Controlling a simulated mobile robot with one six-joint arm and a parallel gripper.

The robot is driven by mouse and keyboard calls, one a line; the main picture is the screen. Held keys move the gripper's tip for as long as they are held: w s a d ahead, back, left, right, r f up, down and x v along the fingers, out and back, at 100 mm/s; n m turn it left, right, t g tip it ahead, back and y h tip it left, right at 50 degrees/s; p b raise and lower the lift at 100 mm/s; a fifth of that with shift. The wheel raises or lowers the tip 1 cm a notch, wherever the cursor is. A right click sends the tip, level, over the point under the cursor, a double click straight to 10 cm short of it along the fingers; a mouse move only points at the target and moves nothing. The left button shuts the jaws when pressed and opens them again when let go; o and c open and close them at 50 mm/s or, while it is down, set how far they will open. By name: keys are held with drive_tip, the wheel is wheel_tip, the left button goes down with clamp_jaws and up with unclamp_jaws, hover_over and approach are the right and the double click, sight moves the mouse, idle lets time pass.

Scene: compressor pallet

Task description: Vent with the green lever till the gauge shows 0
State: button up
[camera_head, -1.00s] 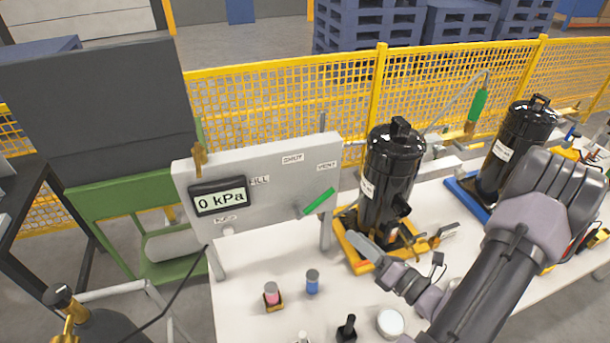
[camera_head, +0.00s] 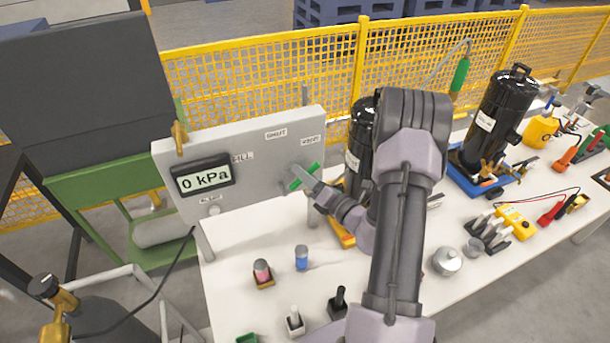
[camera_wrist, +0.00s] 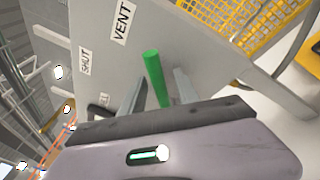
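The grey panel (camera_head: 240,165) carries a gauge (camera_head: 203,177) that reads 0 kPa. The green lever (camera_head: 297,183) slants up and to the right, towards the VENT label (camera_head: 312,140). In the wrist view the green lever (camera_wrist: 154,72) shows between the two fingers of my gripper (camera_wrist: 156,88), with a gap on each side. My gripper (camera_head: 308,177) is open at the lever in the head view, its fingers partly covering the lever's middle. The SHUT label (camera_head: 276,134) is left of VENT.
A black compressor (camera_head: 358,135) stands right behind my arm, partly hidden. A second black compressor (camera_head: 497,120) stands on a blue base to the right. A pink-topped bottle (camera_head: 262,272) and a blue bottle (camera_head: 302,258) stand below the panel. A yellow mesh fence runs behind.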

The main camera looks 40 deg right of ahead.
drive_tip(key=shift+c, duration=0.5)
clamp_jaws()
idle(0.8)
